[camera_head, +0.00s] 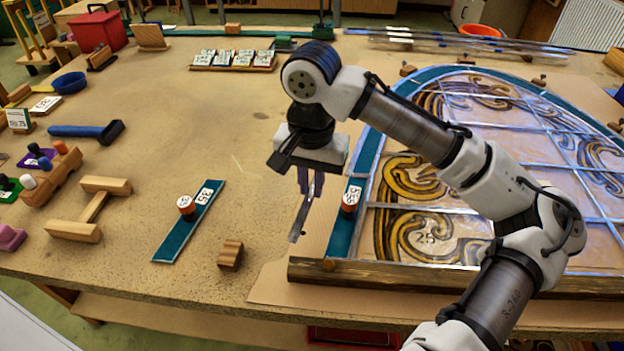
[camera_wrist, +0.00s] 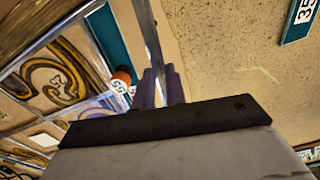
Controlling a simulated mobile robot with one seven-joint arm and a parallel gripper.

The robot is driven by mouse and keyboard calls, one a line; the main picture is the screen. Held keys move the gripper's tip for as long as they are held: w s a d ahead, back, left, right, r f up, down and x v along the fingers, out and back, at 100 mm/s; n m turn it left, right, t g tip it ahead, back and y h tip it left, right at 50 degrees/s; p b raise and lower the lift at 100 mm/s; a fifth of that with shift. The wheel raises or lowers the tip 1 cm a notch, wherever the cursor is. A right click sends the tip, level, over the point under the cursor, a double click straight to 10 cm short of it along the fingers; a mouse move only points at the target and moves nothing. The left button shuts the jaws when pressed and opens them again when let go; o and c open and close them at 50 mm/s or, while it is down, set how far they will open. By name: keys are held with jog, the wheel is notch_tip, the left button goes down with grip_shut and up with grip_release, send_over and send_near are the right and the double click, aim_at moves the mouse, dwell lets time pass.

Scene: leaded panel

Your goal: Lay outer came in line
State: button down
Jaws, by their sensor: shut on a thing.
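My gripper (camera_head: 311,185) is shut on a thin grey strip of came (camera_head: 301,218), left of the panel's lower left edge. The came slants down past the fingers, above the tabletop. In the wrist view the fingers (camera_wrist: 160,88) close around the came (camera_wrist: 150,38), which runs away beyond them. The leaded panel (camera_head: 420,228) has swirled amber glass and grey cames.
A loose teal strip (camera_head: 172,240) marked 35, with a knob, lies to the left. A small wooden block (camera_head: 230,255) sits near the front edge. A wooden bar (camera_head: 400,278) borders the panel's front.

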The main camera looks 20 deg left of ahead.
aim_at(312, 195)
jog(key=shift+r+p, duration=0.15)
jog(key=shift+p, duration=0.3)
jog(key=shift+f+b, duration=1.35)
jog(key=shift+f, duration=1.6)
jog(key=shift+f, duration=0.15)
jog(key=c, duration=1)
grip_release()
jog(key=shift+c, duration=0.2)
jog(key=o, duration=0.6)
jog(key=shift+c, duration=0.2)
